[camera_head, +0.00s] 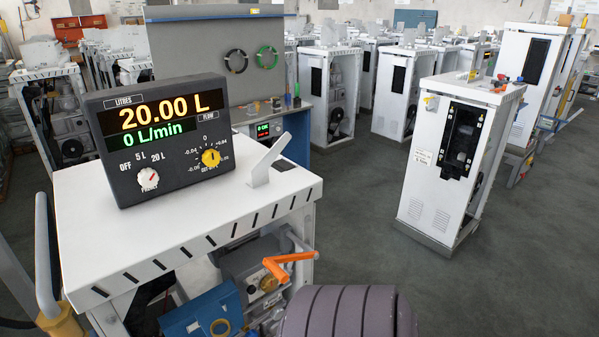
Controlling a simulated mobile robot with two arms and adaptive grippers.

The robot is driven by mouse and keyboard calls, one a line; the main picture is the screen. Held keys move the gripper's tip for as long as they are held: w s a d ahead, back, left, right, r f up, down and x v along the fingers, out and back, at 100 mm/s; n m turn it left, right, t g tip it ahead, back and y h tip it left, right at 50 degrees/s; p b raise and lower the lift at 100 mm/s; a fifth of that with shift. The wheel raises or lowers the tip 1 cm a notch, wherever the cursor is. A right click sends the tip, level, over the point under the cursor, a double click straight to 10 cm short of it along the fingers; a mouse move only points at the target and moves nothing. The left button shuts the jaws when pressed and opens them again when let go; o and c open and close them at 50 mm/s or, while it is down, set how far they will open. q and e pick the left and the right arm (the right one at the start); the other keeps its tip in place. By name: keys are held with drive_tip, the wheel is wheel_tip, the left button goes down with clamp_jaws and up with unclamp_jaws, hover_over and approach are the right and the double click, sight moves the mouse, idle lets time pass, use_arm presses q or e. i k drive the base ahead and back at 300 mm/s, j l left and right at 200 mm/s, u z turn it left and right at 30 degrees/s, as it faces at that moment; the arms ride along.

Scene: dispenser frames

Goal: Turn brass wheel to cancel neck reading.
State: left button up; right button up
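A dark display box (160,140) stands on the white top of a dispenser frame (215,215). Its screen reads 20.00 L in yellow and 0 L/min in green. A small brass-yellow wheel (211,158) sits on the box's front at the lower right, within a scale marked with 0 at the top and about -0.04 at the left; the right-hand marks are partly hidden by the wheel or too small to read. A white and red selector knob (148,179) is at the lower left, under OFF, 5 L and 20 L. Neither gripper shows.
An orange crank handle (290,262) juts out below the frame's top. A grey-purple ribbed cylinder (345,313) fills the bottom centre. A grey bent tube with a brass-coloured base (62,323) stands at the lower left.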

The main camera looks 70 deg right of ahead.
sight(270, 282)
drive_tip(key=k+l+z, duration=0.1)
drive_tip(key=l+z, duration=0.15)
drive_tip(key=z, duration=0.2)
drive_tip(key=l+z, duration=0.4)
drive_tip(key=k+l+z, duration=0.1)
drive_tip(key=z, duration=0.35)
drive_tip(key=l, duration=0.1)
